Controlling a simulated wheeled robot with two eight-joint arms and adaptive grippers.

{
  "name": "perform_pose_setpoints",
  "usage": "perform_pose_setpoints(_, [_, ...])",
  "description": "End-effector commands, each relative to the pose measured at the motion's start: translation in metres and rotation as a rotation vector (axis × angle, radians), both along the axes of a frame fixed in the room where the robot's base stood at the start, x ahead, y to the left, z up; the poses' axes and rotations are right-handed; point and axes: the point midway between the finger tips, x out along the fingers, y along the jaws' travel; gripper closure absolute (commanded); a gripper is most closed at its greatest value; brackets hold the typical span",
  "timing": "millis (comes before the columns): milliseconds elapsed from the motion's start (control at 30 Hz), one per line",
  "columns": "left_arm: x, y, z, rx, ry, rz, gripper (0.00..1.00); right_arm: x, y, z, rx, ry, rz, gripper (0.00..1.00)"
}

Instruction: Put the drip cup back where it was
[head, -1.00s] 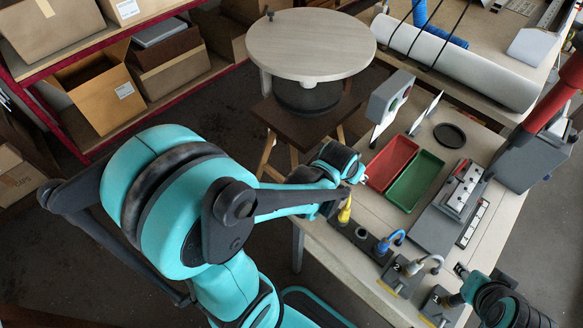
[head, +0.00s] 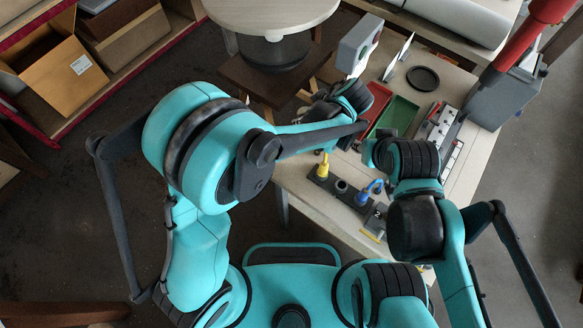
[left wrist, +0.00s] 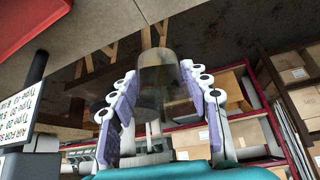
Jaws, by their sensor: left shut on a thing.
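In the left wrist view, my left gripper (left wrist: 163,92) is shut on a smoky see-through cup (left wrist: 160,80), taken to be the drip cup. The cup sits between the two pale, purple-padded fingers. In the head view, the left wrist (head: 345,98) is by the table's left edge, beside the red tray; its fingers and the cup cannot be made out there. My right arm reaches over the table; its gripper end (head: 369,152) is beside the green tray, with the fingers too small and hidden to read. A dark round disc (head: 423,79) lies on the table behind the trays.
The red tray (head: 376,105) and green tray (head: 399,116) are close to both arms. A yellow-topped bottle (head: 323,166) and a blue hooked piece (head: 371,188) stand in front. A grey-white upright device (head: 359,45) stands behind. A round table (head: 270,12) is at the back left.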

Motion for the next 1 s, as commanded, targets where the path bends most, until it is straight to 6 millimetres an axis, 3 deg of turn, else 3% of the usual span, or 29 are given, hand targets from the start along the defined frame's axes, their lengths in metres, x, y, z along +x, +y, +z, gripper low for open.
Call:
perform_pose_setpoints(100, [-0.014, 0.0, -0.009, -0.001, 0.001, 0.02, 0.86, 0.0, 0.0, -0.006, 0.0, 0.0, 0.0, 0.67])
perform_pose_setpoints(400, [-0.078, 0.029, -0.053, -0.002, 0.001, 0.019, 0.86, 0.0, 0.0, -0.029, 0.0, 0.0, 0.0, 0.67])
perform_pose_setpoints(533, [-0.098, 0.037, -0.065, -0.003, 0.0, 0.019, 0.86, 0.0, 0.0, -0.035, 0.0, 0.0, 0.0, 0.67])
perform_pose_setpoints(767, [-0.107, 0.042, -0.075, -0.002, 0.001, 0.02, 0.86, 0.0, 0.0, -0.04, 0.0, 0.0, 0.0, 0.67])
perform_pose_setpoints(1000, [-0.107, 0.042, -0.11, -0.002, 0.001, 0.02, 0.86, 0.0, 0.0, -0.058, 0.0, 0.0, 0.0, 0.67])
